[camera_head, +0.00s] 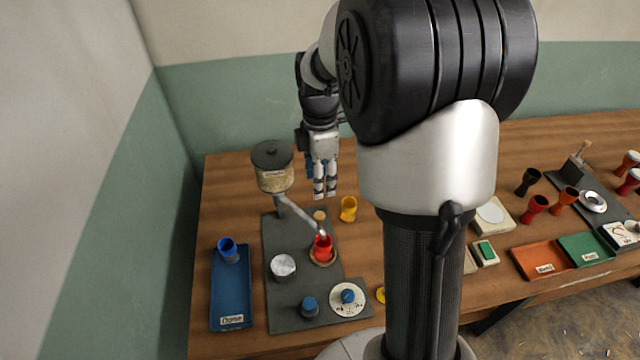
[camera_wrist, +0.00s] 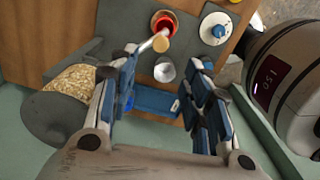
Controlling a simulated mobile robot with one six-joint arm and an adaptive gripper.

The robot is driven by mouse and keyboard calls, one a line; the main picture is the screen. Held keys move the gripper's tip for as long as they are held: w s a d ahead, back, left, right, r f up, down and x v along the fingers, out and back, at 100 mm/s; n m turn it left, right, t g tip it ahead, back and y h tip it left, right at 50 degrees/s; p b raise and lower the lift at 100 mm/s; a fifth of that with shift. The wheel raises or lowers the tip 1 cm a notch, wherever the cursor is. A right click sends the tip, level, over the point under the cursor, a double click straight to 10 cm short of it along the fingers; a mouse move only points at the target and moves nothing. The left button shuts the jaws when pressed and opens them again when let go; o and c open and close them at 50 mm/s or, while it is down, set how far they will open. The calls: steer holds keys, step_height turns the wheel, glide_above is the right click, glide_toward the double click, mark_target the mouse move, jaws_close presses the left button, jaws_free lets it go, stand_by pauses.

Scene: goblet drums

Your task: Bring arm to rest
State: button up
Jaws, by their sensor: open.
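My gripper (camera_head: 325,192) hangs over the back of the wooden table, fingers pointing down, to the right of the hopper. It is open and empty. In the wrist view my gripper (camera_wrist: 168,100) shows its two blue-and-black fingers spread apart with nothing held between them. My arm crosses the middle of the head view and hides part of the table.
The hopper (camera_head: 272,168) stands close left of my gripper. A red goblet drum (camera_head: 323,248) sits under its spout on the grey board (camera_head: 285,236). A yellow drum (camera_head: 348,209) stands nearby. The blue tray (camera_head: 231,290) holds a blue drum (camera_head: 228,250). More drums and trays stand right.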

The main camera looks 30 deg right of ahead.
stand_by(0.4)
steer(key=s+a+r+m+t, duration=0.1)
steer(key=s+a+r+m, duration=0.2)
steer(key=s, duration=0.4)
steer(key=s+a+r+m+t+b, duration=0.1)
steer(key=s+a+r+m+t, duration=0.1)
steer(key=s+a+m, duration=0.3)
steer(key=s+a+r+m+t, duration=0.1)
steer(key=s+a+r+m, duration=0.3)
steer(key=s+m, duration=0.3)
steer(key=s, duration=0.3)
steer(key=shift+s+m+t, duration=0.15)
steer(key=shift+m+t, duration=0.15)
